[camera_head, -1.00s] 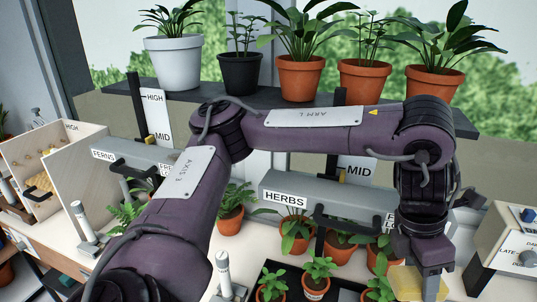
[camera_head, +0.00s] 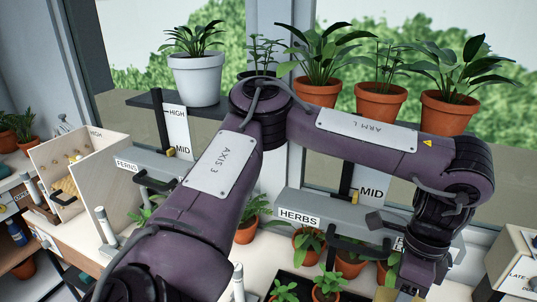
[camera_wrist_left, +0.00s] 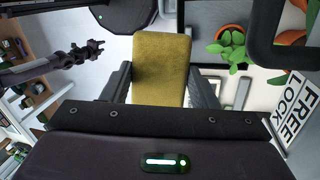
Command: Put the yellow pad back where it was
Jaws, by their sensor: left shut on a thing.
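The yellow pad (camera_wrist_left: 160,65) is a flat block that fills the upper middle of the left wrist view. My left gripper (camera_wrist_left: 160,86) is shut on it, one finger on each side. In the head view only a small yellow part of the pad (camera_head: 384,294) shows at the bottom edge, beside my left wrist, and the fingertips are cut off there. In the wrist view the pad hangs over a pale surface, and I cannot tell how high.
Small potted plants stand in a dark tray (camera_head: 300,272) beneath the HERBS bar (camera_head: 310,206). Larger pots line the window shelf (camera_head: 232,108). A control box (camera_head: 516,262) stands at the right. A FREE/LOCK label (camera_wrist_left: 293,108) lies right of the pad. A wooden box (camera_head: 75,180) stands left.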

